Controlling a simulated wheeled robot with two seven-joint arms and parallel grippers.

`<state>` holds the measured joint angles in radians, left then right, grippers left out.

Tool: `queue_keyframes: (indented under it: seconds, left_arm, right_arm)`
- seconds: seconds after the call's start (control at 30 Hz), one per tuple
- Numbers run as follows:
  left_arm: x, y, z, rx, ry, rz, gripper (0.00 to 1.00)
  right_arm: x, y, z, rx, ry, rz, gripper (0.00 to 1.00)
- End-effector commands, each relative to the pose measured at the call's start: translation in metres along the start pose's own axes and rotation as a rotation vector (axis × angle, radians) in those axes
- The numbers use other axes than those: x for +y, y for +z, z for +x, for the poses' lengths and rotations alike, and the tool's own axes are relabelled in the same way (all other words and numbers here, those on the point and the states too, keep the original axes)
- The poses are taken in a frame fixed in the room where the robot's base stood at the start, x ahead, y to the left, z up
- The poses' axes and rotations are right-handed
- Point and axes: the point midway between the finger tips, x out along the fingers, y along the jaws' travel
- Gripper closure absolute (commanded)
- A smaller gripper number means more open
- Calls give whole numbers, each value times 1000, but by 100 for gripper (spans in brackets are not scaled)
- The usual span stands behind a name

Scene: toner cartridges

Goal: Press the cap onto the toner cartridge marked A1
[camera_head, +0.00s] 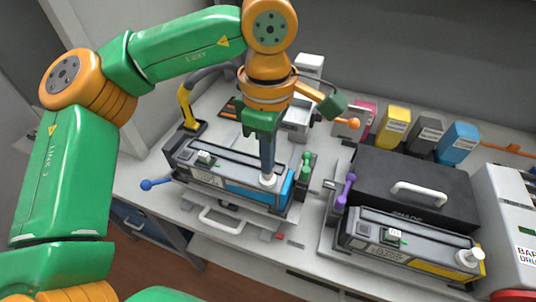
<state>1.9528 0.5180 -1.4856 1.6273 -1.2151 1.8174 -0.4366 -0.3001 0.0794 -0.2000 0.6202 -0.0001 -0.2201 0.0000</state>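Two long grey-black toner cartridges lie on the bench. The left cartridge (238,182) has a cyan end, and the right cartridge (405,250) has a yellow end. Each has a small white tag on top, too small for me to read, so I cannot tell which is A1. A white cap (268,181) is on the cyan end of the left cartridge. My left gripper (267,172) points straight down with its tip at this cap. Its fingers line up as one dark bar, so the gap is hidden. Another white cap (469,258) is at the yellow end. My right gripper is out of view.
A black case (415,182) with a pale handle stands behind the right cartridge. Magenta, yellow (394,128), grey and cyan (457,143) boxes stand along the back. A purple lever (345,189) and a green lever (305,165) rise between the cartridges. A white machine (508,215) is at far right.

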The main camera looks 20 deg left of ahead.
Motion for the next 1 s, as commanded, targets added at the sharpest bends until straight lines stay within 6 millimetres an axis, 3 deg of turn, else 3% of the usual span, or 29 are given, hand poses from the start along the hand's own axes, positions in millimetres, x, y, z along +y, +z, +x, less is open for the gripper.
queue_keyframes:
  seconds: [0.27,0.9,1.0]
  left_arm:
    - [0,0,-6,0,0,0,100]
    - [0,0,-70,0,-1,0,100]
    - [0,0,-72,0,-1,0,100]
  right_arm:
    - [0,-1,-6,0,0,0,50]
    - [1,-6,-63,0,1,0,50]
    - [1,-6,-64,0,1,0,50]
